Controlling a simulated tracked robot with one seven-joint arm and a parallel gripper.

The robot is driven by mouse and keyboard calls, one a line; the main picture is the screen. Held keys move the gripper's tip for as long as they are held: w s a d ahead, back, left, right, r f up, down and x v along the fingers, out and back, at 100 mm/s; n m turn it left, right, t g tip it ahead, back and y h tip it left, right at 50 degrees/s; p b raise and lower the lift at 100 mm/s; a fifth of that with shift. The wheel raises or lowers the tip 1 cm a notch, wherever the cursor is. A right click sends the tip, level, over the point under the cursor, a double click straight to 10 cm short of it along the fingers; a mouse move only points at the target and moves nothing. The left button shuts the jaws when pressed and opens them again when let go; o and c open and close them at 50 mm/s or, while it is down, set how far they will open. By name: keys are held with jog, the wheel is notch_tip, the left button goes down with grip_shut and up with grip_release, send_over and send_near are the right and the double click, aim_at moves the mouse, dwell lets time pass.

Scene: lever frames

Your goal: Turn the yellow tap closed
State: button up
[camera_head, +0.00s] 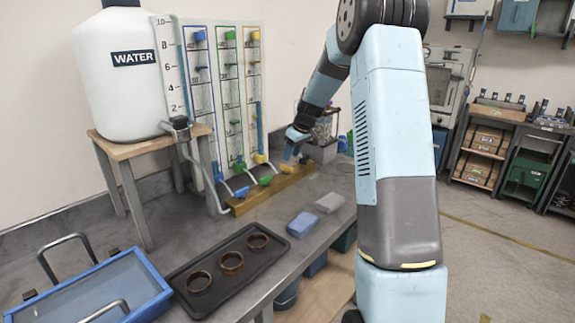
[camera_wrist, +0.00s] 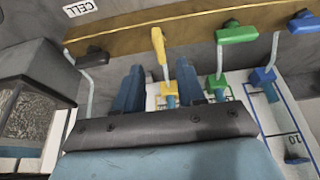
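The yellow tap (camera_head: 287,169) is on a wooden bar at the back of the bench. In the wrist view the yellow tap handle (camera_wrist: 158,45) points lengthwise across the bar, towards my fingers. My gripper (camera_head: 294,150) is close above the yellow tap in the head view. In the wrist view my gripper (camera_wrist: 159,82) has its two blue fingers apart, with an empty gap lined up with the handle. The handle appears just beyond the fingertips. I cannot tell whether they touch it.
The green tap (camera_wrist: 237,33) and blue tap (camera_wrist: 303,21) are beside the yellow one. A black tap (camera_wrist: 93,56) is on the other side, near a dark box (camera_wrist: 32,75). A water tank (camera_head: 118,75), a black tray (camera_head: 215,280) and two sponges (camera_head: 303,224) are in the head view.

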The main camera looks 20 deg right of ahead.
aim_at(286, 166)
jog(key=x, duration=0.6)
jog(key=shift+c, duration=0.3)
grip_shut()
